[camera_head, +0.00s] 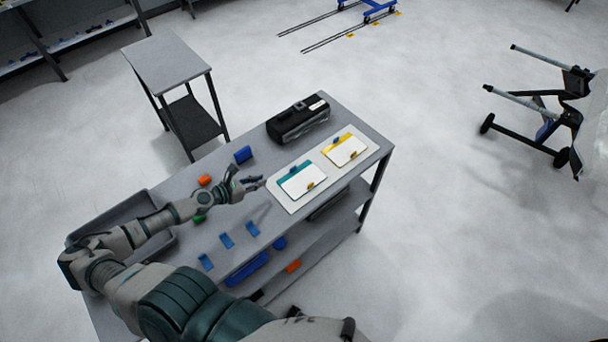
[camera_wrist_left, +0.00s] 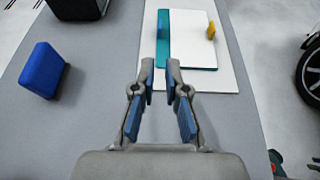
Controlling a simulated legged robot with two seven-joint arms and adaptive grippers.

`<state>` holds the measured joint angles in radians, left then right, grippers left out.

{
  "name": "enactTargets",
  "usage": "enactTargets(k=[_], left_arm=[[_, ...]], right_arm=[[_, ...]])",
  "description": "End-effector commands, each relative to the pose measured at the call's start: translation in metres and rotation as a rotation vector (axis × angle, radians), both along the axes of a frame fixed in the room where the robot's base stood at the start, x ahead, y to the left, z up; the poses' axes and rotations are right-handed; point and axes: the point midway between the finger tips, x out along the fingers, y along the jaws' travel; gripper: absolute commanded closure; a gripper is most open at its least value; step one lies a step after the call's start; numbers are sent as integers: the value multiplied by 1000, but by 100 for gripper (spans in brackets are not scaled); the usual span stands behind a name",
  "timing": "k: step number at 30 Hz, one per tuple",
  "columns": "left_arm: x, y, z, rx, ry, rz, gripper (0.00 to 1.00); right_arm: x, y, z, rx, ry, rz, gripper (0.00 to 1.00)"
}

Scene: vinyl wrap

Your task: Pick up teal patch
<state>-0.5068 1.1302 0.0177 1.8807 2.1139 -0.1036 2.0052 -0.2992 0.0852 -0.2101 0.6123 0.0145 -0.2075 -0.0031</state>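The teal patch (camera_head: 285,181) lies flat on a white board (camera_head: 287,206) on the grey table, with a white sheet over most of it. It also shows in the left wrist view (camera_wrist_left: 162,52), as a teal strip beside the white. My right gripper is not seen.
A yellow-edged patch (camera_head: 346,149) lies beside the teal one. A black device (camera_head: 298,119) stands behind. A blue block (camera_head: 243,154), an orange block (camera_head: 205,180) and several blue pieces lie on the table. A grey tray (camera_head: 157,251) is at the left.

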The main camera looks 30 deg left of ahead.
Motion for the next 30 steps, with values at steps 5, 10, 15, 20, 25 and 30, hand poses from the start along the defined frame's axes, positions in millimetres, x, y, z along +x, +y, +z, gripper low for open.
enactTargets(k=[5,10,15,20,25,30], left_arm=[[24,-6,-9,1,-3,0,88],[43,-13,-17,0,-2,1,88],[65,-22,-26,-2,-2,0,88],[83,-31,-36,2,-2,-1,88],[92,-36,-41,4,1,-2,88],[111,-43,-48,2,-1,-3,88]], right_arm=[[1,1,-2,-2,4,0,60],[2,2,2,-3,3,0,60],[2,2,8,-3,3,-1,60],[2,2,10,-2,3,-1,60],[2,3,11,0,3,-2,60],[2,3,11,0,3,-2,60]])
